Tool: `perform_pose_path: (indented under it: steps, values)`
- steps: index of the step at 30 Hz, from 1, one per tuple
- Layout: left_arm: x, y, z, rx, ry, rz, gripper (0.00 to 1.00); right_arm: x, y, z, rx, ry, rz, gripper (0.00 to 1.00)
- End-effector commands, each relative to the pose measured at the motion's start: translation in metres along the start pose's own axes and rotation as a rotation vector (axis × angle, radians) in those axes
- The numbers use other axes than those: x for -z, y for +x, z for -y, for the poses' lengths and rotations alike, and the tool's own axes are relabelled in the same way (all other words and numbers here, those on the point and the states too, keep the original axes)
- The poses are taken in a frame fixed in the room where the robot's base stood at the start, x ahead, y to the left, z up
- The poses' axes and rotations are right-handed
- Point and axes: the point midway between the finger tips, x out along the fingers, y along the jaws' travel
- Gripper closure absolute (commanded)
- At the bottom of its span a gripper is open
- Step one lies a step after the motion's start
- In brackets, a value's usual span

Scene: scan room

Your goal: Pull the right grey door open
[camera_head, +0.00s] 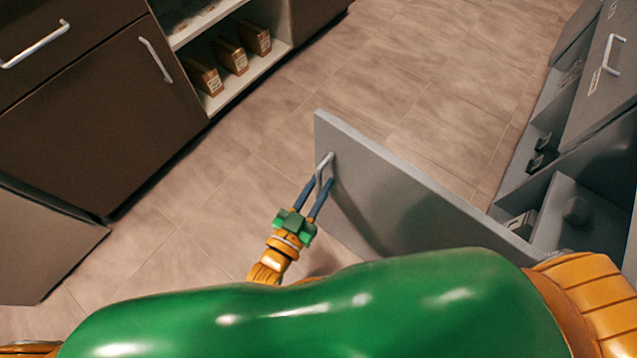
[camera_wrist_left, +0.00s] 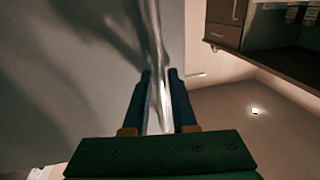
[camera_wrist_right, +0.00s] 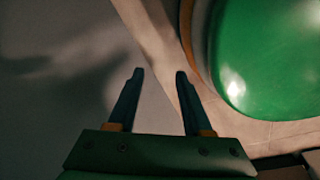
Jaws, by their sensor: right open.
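The grey door (camera_head: 395,195) stands swung out from the grey cabinet at the right of the head view, with the cabinet's inside visible behind it. Its metal bar handle (camera_head: 323,165) is near the door's free edge. My left gripper (camera_head: 318,188) is at this handle. In the left wrist view, the handle (camera_wrist_left: 156,60) runs between the two dark fingers, which are closed in on it. My right gripper (camera_wrist_right: 159,73) is outside the head view. Its wrist view shows spread fingers with nothing between them, near a plain grey surface.
The open grey cabinet (camera_head: 575,212) holds some items, and another grey front with a handle (camera_head: 612,52) is above. Brown cabinets (camera_head: 95,110) and a shelf with brown boxes (camera_head: 230,55) stand at left. Tiled floor (camera_head: 400,70) lies clear between. My green body fills the bottom.

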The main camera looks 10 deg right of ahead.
Motion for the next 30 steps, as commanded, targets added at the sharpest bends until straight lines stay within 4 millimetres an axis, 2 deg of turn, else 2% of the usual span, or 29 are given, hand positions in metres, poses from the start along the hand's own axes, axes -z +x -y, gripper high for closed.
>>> perform_pose_path:
  steps: [2,10,12,18,21,30]
  values:
    - [0.000,0.000,0.000,0.000,0.000,0.000,0.55,0.000,0.000,0.000,0.000,0.000,0.000,0.50]
    - [0.000,-0.001,0.000,0.001,0.000,0.000,0.55,-0.001,-0.001,-0.003,-0.005,-0.001,0.001,0.50]
    - [0.001,-0.009,0.000,0.001,0.000,0.001,0.55,0.000,-0.003,-0.005,-0.008,-0.002,0.001,0.50]
    - [0.001,-0.052,0.000,0.000,0.000,0.003,0.55,-0.001,-0.011,-0.006,-0.008,-0.006,0.006,0.50]
    - [0.000,-0.066,0.000,0.000,0.000,0.001,0.55,-0.002,-0.012,-0.003,-0.003,-0.008,0.008,0.50]
    - [0.000,-0.071,0.000,0.000,0.000,-0.001,0.55,-0.002,-0.011,0.008,0.014,-0.004,0.010,0.50]
